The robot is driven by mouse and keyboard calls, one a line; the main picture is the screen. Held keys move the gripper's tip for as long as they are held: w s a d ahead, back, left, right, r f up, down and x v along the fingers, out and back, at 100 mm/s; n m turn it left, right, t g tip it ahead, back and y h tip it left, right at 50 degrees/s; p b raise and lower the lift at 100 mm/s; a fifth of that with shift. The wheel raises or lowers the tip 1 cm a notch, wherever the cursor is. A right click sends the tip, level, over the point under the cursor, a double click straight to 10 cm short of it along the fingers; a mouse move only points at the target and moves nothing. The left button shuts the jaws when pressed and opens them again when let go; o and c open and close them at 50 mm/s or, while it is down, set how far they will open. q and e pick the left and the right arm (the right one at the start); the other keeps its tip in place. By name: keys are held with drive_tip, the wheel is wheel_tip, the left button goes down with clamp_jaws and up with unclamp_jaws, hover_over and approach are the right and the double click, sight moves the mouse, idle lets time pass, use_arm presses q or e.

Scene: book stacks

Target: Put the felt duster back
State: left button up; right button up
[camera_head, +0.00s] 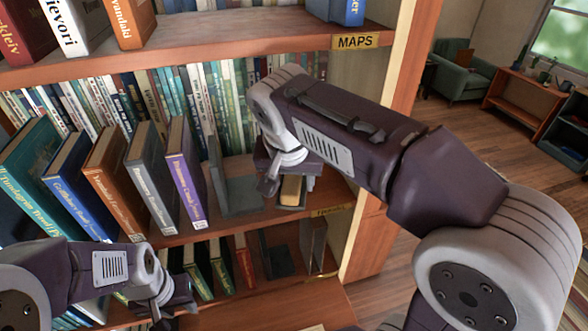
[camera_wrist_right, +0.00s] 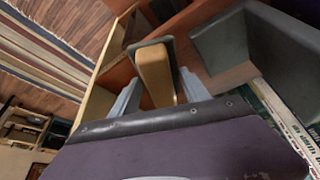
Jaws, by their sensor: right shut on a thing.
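The felt duster (camera_head: 292,190) has a tan wooden back and dark grey felt. It is at the right end of the middle shelf (camera_head: 265,219), right of a grey bookend. In the right wrist view the duster (camera_wrist_right: 155,75) sits between the two fingers of my right gripper (camera_wrist_right: 158,88), which is shut on it. In the head view the right gripper (camera_head: 288,172) partly covers the duster. I cannot tell whether the duster touches the shelf board. My left gripper (camera_head: 172,300) is low at the left, in front of the lower shelf; its jaw opening is unclear.
The grey bookend (camera_head: 238,190) stands left of the duster, beside a purple book (camera_head: 187,178) and several leaning books. A MAPS label (camera_head: 355,41) marks the upper shelf edge. The bookcase's right upright (camera_head: 365,235) is close to the duster. Open floor lies to the right.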

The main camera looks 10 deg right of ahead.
sight(294, 182)
drive_tip(key=shift+w+d, duration=0.2)
drive_tip(key=shift+w, duration=0.35)
drive_tip(key=shift+w+d, duration=0.2)
drive_tip(key=shift+w, duration=0.35)
drive_tip(key=shift+w+d+r+p, duration=0.25)
drive_tip(key=shift+w+p, duration=0.3)
drive_tip(key=shift+p, duration=0.2)
wheel_tip(294, 182, down, 4)
drive_tip(key=shift+s+r+p, duration=0.15)
drive_tip(key=shift+r+p, duration=0.1)
drive_tip(key=shift+p, duration=0.05)
drive_tip(key=shift+a+f, duration=0.1)
drive_tip(key=shift+f, duration=0.2)
drive_tip(key=shift+f, duration=0.1)
drive_tip(key=o, duration=0.8)
drive_tip(key=shift+f, duration=0.1)
drive_tip(key=o, duration=0.4)
